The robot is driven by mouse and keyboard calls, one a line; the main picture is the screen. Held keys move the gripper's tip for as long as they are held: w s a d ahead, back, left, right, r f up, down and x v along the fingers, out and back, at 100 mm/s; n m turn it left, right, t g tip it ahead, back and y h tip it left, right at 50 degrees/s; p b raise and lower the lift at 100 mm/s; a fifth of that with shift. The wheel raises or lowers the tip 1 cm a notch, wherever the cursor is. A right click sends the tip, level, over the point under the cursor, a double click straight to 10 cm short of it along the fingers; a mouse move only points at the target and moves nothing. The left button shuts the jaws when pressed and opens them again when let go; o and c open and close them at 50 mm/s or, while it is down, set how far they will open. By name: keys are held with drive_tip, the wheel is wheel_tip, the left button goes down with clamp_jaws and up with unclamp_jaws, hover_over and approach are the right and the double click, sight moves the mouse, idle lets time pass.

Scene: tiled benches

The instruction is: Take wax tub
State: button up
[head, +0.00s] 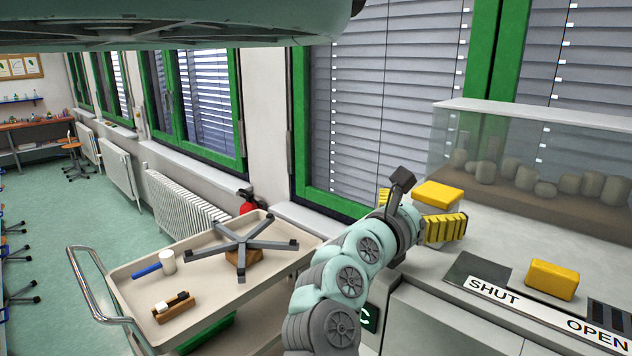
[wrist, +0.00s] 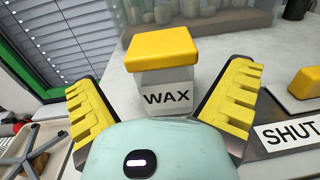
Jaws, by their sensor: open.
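The wax tub (wrist: 164,77) is a pale, see-through box with a yellow lid and a label reading WAX. It stands upright on the bench. My gripper (wrist: 163,100) is open, with one yellow ridged finger to the left of the tub and one to the right. The tub shows between and slightly beyond the fingers, and I cannot tell whether either touches it. In the head view the tub's yellow lid (head: 437,195) shows behind my gripper (head: 424,220), which hides part of its body.
Right of the tub, a yellow block (head: 552,280) sits on a plate marked SHUT and OPEN. A glass case (head: 535,160) with several stones stands behind. A trolley (head: 135,290) on the left carries a metal spider stand (head: 243,245), a brush and a white cup.

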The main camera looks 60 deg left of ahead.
drive_tip(key=w+p, duration=0.2)
drive_tip(key=w, duration=0.1)
drive_tip(key=shift+a+r+p, duration=0.1)
drive_tip(key=shift+r+p, duration=0.2)
drive_tip(key=shift+r, duration=0.05)
drive_tip(key=shift+w+f, duration=0.3)
drive_tip(key=shift+w, duration=0.05)
drive_tip(key=shift+c, duration=0.3)
drive_tip(key=shift+a, duration=0.1)
drive_tip(key=c, duration=1.2)
